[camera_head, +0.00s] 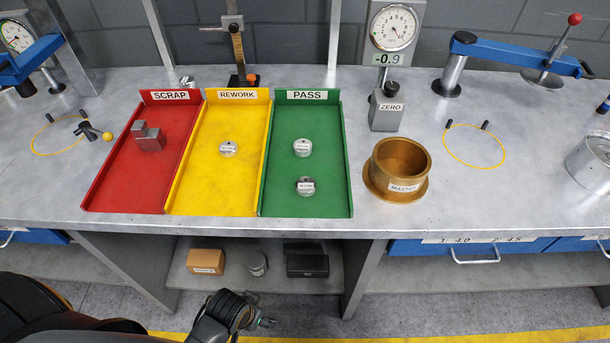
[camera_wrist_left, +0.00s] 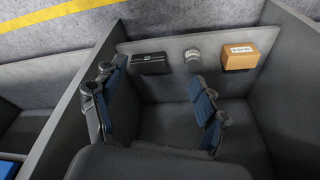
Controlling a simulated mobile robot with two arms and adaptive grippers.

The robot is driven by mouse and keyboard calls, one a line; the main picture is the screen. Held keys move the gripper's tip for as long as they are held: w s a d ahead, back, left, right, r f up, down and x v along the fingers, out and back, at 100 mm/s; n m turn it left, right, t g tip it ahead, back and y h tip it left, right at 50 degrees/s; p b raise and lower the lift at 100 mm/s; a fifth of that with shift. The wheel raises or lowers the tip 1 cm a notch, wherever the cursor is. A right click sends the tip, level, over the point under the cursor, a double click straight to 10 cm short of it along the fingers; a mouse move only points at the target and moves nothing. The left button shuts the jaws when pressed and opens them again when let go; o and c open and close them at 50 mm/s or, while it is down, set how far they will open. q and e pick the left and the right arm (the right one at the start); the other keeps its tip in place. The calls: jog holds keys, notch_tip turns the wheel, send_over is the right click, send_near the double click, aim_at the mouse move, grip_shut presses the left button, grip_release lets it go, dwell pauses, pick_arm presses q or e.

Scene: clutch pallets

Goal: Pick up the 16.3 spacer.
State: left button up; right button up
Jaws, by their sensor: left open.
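Small labelled silver cylinders are in view, but I cannot read which one is the 16.3 spacer. One silver cylinder (camera_head: 257,263) stands on the lower shelf under the bench, and also shows in the left wrist view (camera_wrist_left: 193,59). Another cylinder (camera_head: 228,149) sits in the yellow REWORK tray (camera_head: 213,198). Two more, an upper one (camera_head: 302,147) and a lower one (camera_head: 305,186), sit in the green PASS tray (camera_head: 283,202). My left gripper (camera_head: 254,318) is in front of the lower shelf. In the wrist view its blue-padded fingers (camera_wrist_left: 158,78) are spread and empty, facing the shelf cubby.
An orange-brown box (camera_head: 206,262) and a black box (camera_head: 307,266) flank the shelf cylinder. Dividers (camera_head: 362,274) bound the cubby, and the benchtop overhangs it. Grey blocks (camera_head: 149,139) lie in the red SCRAP tray (camera_head: 124,184). A brass MASTER ring (camera_head: 400,168) stands to the right.

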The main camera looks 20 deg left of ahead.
pick_arm(q)
jog(key=w+r+t+p, duration=0.3)
jog(key=r, duration=1.6)
jog(key=t+h, duration=0.2)
jog(key=t, duration=0.5)
send_near(305, 186)
jog(key=w+f, duration=0.1)
jog(key=w+f+p, duration=0.1)
jog(key=shift+d+f, duration=0.15)
jog(key=shift+f, duration=0.1)
jog(key=shift+w+t+p, duration=0.3)
jog(key=shift+w+p, duration=0.15)
jog(key=shift+w, duration=0.05)
jog(key=w, duration=0.2)
jog(key=w+p, duration=0.1)
jog(key=shift+w+d+f, duration=0.25)
jog(key=shift+d, duration=0.15)
jog(key=shift+w+f, duration=0.3)
jog(key=shift+w, duration=0.2)
jog(key=c, duration=1.4)
jog(key=shift+c, duration=0.2)
pick_arm(e)
notch_tip(305, 186, up, 7)
jog(key=d, duration=0.1)
jog(key=shift+d, duration=0.25)
